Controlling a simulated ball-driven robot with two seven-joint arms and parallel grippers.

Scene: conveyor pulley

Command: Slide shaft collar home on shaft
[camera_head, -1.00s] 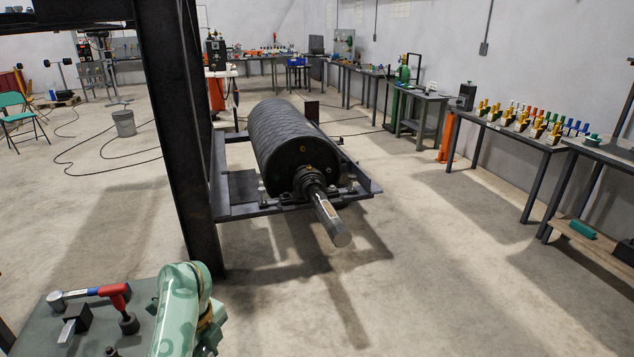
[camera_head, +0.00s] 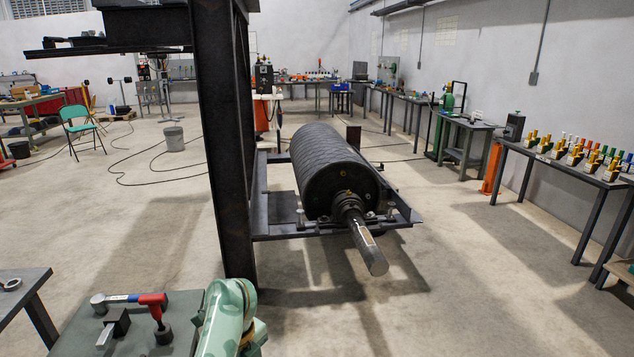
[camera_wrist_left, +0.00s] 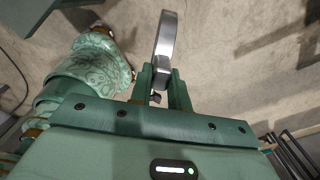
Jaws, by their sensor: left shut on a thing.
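The shaft (camera_head: 371,252) sticks out of the near end of the dark conveyor pulley (camera_head: 325,165), pointing towards me and slightly down. Its near end is free and bare. In the left wrist view, my left gripper (camera_wrist_left: 162,76) is shut on the shaft collar (camera_wrist_left: 166,28), a silvery ring seen nearly edge-on. The collar stands out beyond the fingertips, over the floor and apart from the shaft. In the head view only part of my green left arm shows at the bottom; its gripper and the collar are out of sight. My right gripper is not in view.
A thick steel post (camera_head: 222,150) stands left of the pulley. The pulley's frame (camera_head: 290,232) surrounds its base. Floor in front and right of the shaft is clear.

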